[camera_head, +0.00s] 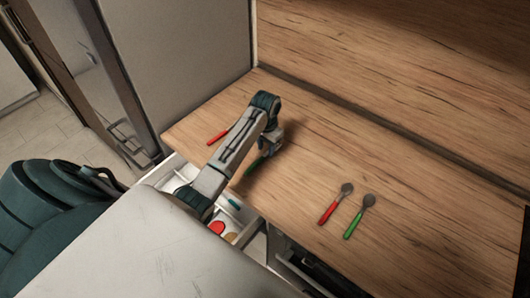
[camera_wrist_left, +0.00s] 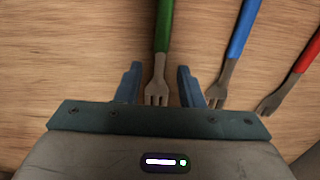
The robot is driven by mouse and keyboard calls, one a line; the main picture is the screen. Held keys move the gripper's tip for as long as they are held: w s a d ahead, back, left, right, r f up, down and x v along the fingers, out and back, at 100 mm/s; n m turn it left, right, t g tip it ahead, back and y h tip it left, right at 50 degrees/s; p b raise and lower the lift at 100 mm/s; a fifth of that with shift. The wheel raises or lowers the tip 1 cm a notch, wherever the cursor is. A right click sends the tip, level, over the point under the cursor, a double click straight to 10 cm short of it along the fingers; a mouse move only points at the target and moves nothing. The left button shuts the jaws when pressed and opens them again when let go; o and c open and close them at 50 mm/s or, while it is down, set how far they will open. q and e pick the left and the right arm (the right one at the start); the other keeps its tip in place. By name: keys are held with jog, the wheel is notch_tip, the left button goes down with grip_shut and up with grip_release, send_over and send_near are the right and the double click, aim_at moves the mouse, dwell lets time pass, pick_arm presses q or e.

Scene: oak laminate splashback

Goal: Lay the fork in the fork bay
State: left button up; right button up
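In the left wrist view, a green-handled fork (camera_wrist_left: 160,60) lies on the wooden counter, its grey tines between the two fingers of my left gripper (camera_wrist_left: 159,84). The fingers are open, with a gap on each side of the fork. In the head view, the left gripper (camera_head: 268,148) is over the counter and the green fork handle (camera_head: 257,164) shows beside it. A blue-handled fork (camera_wrist_left: 236,45) and a red-handled fork (camera_wrist_left: 293,80) lie to the right in the wrist view. An open drawer with a white divided tray (camera_head: 248,219) is partly hidden by my arm; the fork bay cannot be told. My right gripper is out of view.
A red-handled spoon (camera_head: 328,211) and a green-handled spoon (camera_head: 353,225) lie on the counter (camera_head: 420,230). The tray holds a blue-handled piece (camera_head: 234,203) and red and orange shapes. A tall grey cabinet (camera_head: 185,60) stands at the counter's left end. The right counter is clear.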

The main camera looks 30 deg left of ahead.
pick_arm(q)
jog(key=shift+w+f, duration=0.1)
jog(key=shift+f, duration=0.9)
grip_shut()
jog(key=shift+r, duration=0.15)
